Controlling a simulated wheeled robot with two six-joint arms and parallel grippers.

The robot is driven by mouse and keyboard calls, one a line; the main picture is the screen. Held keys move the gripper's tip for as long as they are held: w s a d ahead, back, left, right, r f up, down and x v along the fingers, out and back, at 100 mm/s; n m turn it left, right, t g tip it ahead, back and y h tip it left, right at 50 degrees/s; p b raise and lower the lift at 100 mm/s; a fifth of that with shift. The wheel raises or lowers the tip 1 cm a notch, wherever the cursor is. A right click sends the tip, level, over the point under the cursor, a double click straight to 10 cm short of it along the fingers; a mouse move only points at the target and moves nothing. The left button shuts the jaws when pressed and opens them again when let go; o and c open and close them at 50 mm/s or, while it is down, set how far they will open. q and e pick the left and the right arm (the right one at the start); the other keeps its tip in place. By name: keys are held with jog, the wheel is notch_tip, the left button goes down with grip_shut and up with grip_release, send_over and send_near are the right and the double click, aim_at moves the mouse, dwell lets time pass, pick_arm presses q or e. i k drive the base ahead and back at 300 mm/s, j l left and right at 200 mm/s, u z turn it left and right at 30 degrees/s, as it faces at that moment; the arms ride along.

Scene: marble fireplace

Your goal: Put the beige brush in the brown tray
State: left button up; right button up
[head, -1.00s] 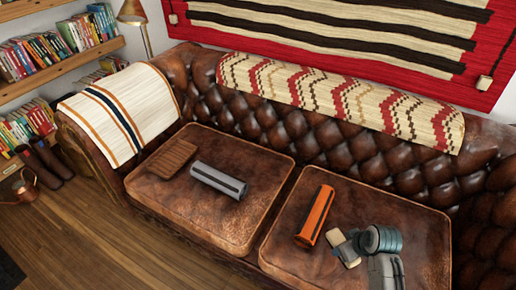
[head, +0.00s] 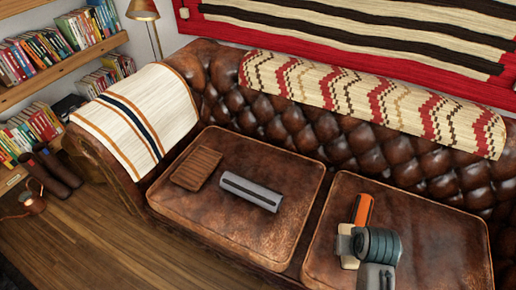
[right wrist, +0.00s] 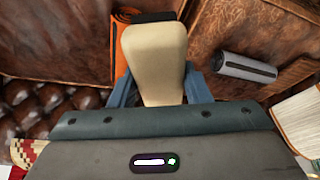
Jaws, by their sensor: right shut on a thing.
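The beige brush (right wrist: 157,50) is between the two fingers of my right gripper (right wrist: 160,88) in the right wrist view, with a dark end away from the palm. In the head view my right gripper (head: 352,246) is shut on the beige brush (head: 349,262), above the right seat cushion; finger and wrist cover part of the brush. The brown tray (head: 196,168) is a flat, ribbed, empty-looking piece on the left seat cushion, well to the left of the gripper. My left gripper is not in view.
A grey case with a dark stripe (head: 250,192) lies on the left cushion, right of the tray. An orange case (head: 362,209) lies on the right cushion, partly behind my right gripper. The tufted sofa back (head: 300,135) rises behind. The left cushion's front is clear.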

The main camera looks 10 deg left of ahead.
aim_at(195, 173)
jog(key=i+j, duration=0.1)
jog(key=j, duration=0.3)
jog(key=i+j, duration=0.15)
jog(key=j, duration=0.2)
jog(key=i+j, duration=0.1)
jog(key=j, duration=0.3)
jog(key=i+j, duration=0.15)
jog(key=j, duration=0.2)
jog(key=i+j+z, duration=0.1)
jog(key=j, duration=0.3)
jog(key=i+j, duration=0.1)
jog(key=j, duration=0.25)
